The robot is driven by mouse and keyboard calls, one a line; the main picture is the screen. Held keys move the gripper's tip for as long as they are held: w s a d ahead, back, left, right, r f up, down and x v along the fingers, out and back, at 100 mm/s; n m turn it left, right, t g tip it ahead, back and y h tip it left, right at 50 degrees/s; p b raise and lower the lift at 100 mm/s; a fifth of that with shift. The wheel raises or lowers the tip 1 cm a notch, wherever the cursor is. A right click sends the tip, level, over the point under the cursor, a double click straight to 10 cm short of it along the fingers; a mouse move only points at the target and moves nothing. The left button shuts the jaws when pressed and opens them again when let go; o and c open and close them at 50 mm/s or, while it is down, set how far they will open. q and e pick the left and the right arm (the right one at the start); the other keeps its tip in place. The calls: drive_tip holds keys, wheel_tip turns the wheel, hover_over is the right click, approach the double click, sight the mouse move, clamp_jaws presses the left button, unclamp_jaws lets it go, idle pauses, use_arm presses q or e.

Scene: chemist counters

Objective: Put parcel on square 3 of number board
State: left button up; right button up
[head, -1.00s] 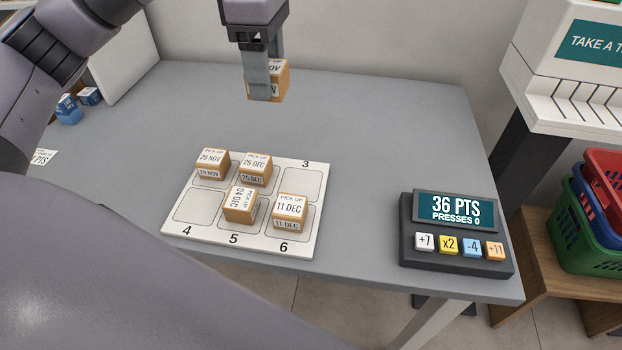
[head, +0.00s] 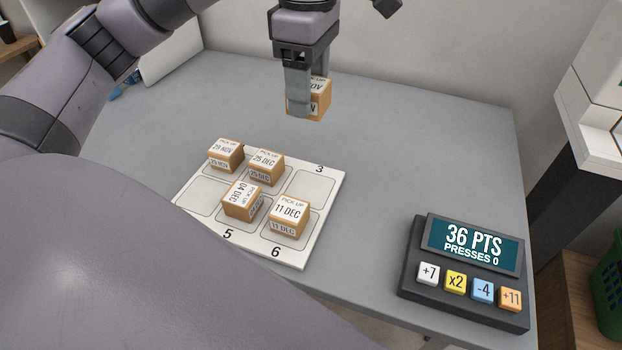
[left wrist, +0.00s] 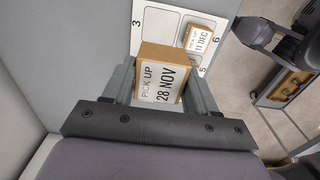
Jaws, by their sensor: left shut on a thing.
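My left gripper (head: 300,95) is shut on a parcel (head: 321,101), a brown box with a white label. In the left wrist view the held parcel (left wrist: 163,75) reads "PICK UP 28 NOV". It hangs above the counter, behind the number board (head: 330,207). Square 3 (head: 314,185), at the board's far right, is empty. Parcels marked 29 NOV (head: 226,154) and 25 DEC (head: 266,167) stand in the far row. Parcels marked 04 DEC (head: 241,199) and 11 DEC (head: 288,216) stand on squares 5 and 6. My right gripper is not clearly seen.
A points device (head: 465,268) showing 36 PTS, with several coloured buttons, stands at the counter's front right. My left arm covers the board's near left corner.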

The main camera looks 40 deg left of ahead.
use_arm(q)
drive_tip(key=b, duration=0.3)
hover_over(309, 188)
wheel_tip(309, 188, down, 12)
drive_tip(key=shift+f, duration=2.45)
drive_tip(key=shift+f, duration=0.2)
drive_tip(key=o, duration=1.1)
drive_tip(key=shift+r, duration=0.1)
